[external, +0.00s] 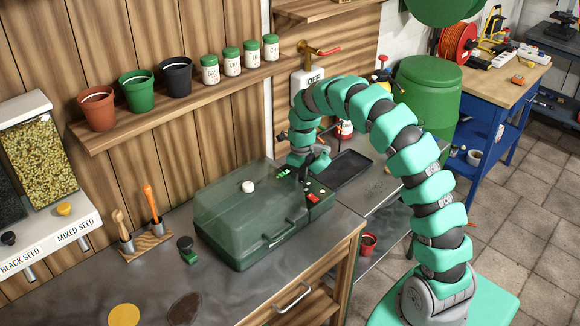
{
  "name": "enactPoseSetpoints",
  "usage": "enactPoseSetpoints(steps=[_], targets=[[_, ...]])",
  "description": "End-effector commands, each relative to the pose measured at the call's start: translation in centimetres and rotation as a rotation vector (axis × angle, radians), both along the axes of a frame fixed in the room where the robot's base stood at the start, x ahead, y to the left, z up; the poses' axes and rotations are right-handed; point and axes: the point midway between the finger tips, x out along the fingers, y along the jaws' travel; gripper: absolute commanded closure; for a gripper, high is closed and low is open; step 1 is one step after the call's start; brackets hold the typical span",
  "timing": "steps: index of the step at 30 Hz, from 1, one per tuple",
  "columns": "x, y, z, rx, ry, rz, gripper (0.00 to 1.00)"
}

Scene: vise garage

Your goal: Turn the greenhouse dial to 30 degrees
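The greenhouse (236,222) is a dark green box with a clear green lid on the metal bench. A round white knob (248,186) sits on top of its lid. A dark panel at its right end carries a small green-lit part (284,172) and a red part (314,198). My gripper (305,177) points down at this panel, between the green and red parts. The dial is not clearly visible; my gripper covers part of the panel. Contact and the finger opening are too small to make out.
A black tray (347,170) lies right of the greenhouse. A small green-and-black tool (187,250) and a wooden tool holder (147,243) stand to its left. A shelf (185,103) with pots and jars hangs behind. The front left bench holds yellow and dark round patches.

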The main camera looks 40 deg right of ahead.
Motion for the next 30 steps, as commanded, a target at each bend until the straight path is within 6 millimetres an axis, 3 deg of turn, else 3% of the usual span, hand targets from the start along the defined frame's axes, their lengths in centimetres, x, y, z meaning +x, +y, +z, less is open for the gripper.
enactPoseSetpoints(steps=[9, 14, 30], targets=[[-0.1, 0.0, 0.0, 0.000, 0.004, 0.000, 0.47], [0.0, -0.2, 1.3, -0.001, 0.000, 0.000, 0.47], [0.2, -0.7, 11.4, 0.000, 0.001, 0.000, 0.47]])
